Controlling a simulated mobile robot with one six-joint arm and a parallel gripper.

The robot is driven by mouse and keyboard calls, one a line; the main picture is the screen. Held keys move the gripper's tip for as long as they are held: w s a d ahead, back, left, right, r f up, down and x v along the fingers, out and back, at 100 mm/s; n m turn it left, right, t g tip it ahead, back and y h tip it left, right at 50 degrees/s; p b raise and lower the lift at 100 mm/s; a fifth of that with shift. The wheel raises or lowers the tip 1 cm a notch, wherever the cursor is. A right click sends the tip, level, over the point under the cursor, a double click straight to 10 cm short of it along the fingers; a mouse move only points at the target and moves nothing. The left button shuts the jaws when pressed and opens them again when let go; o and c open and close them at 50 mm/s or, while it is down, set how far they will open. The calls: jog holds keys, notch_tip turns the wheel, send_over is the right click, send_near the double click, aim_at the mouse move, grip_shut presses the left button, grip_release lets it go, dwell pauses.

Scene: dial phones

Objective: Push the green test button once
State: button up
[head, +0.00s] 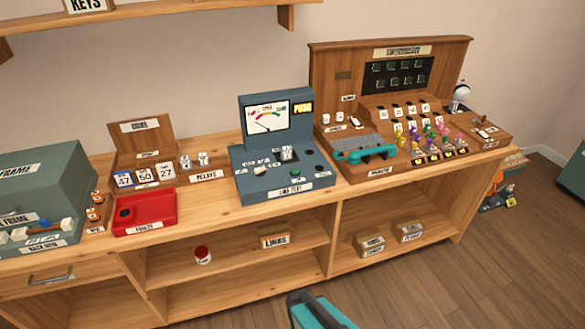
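The green test button (295,172) is a small round green button on the sloping front panel of the blue-grey line test box (270,187). The box stands on the wooden bench, near the middle of the head view. Its upright back carries a dial meter (267,117) with a needle and a yellow "PUSH" label (303,107). A small block with white tops sits on the panel behind the button. Nothing covers the button. My gripper's fingers do not show in this view.
Left of the box are a red tray (145,212), number cards (145,175) and a grey-green frame box (48,185). Right of it is a wooden switchboard (390,110) with a teal handset (365,154) and coloured plugs. The bench's front edge (235,222) is clear before the box.

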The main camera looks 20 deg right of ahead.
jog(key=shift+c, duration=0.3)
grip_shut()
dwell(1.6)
